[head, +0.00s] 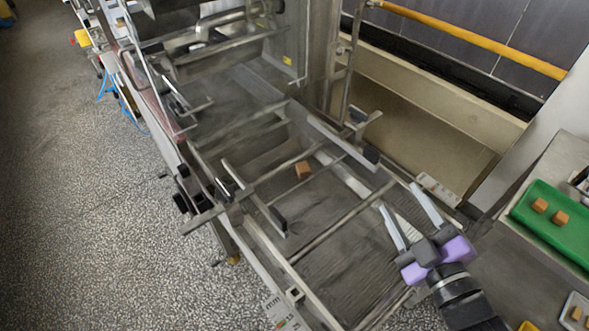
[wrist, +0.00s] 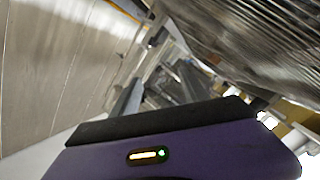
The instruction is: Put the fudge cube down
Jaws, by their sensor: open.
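A brown fudge cube (head: 303,169) sits on the mesh belt (head: 345,265) of the enrober, near a cross bar in the head view. My gripper (head: 400,213) is above the right side of the belt, with its two long grey fingers apart and nothing between them. It is well to the right of the cube and not touching it. In the wrist view the purple gripper body (wrist: 200,155) fills the bottom, and I cannot make out the cube there.
A green tray (head: 570,238) with two brown cubes stands at the right. Metal rails and cross bars (head: 325,232) run over the belt. A pale trough (head: 410,125) lies behind it. The speckled floor at the left is clear.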

